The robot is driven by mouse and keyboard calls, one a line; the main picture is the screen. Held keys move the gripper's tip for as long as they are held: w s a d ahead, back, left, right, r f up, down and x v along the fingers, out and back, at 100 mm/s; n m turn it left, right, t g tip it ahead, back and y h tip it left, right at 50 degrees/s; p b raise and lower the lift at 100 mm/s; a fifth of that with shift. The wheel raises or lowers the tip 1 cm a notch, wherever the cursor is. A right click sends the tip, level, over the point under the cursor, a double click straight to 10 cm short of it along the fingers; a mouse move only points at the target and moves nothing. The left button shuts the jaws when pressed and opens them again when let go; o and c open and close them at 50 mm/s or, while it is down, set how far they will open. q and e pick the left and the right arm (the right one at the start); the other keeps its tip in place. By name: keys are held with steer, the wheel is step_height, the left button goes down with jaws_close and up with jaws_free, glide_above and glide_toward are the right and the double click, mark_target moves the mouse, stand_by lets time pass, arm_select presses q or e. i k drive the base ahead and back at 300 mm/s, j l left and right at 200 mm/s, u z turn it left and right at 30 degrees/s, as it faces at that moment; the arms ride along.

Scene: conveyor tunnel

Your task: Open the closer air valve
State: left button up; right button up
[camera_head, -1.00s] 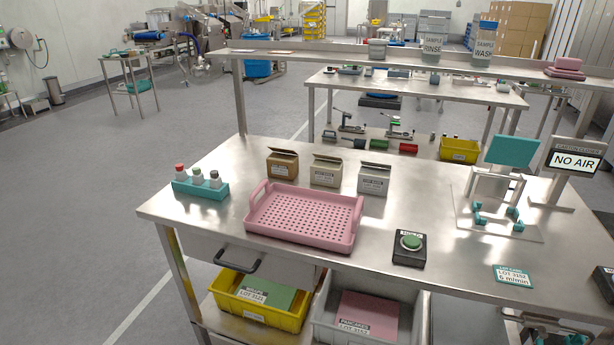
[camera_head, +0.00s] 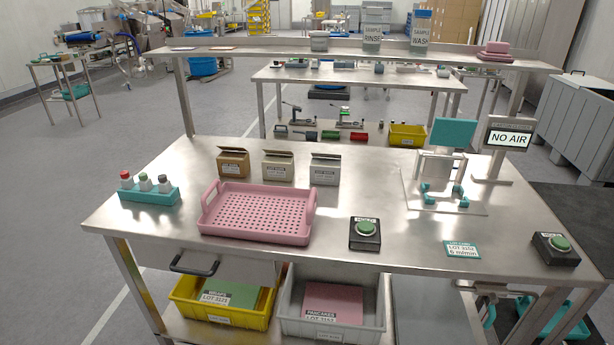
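I cannot clearly identify an air valve. A sign reading NO AIR (camera_head: 508,138) stands on a post at the right of the steel table (camera_head: 370,180). Beside it on the table is a clear-based fixture with a teal panel (camera_head: 454,133) and teal clamps (camera_head: 440,190). Below the table's right front, metal framework with teal parts (camera_head: 545,312) shows partly, cut off by the lower edge; I cannot tell whether a valve is there. Neither of my grippers is in view.
Bins (camera_head: 225,300) sit below. Floor at the left (camera_head: 50,200) is clear.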

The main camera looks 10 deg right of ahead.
mark_target(494, 301)
steer(key=l+z, duration=0.1)
steer(key=z, duration=1.4)
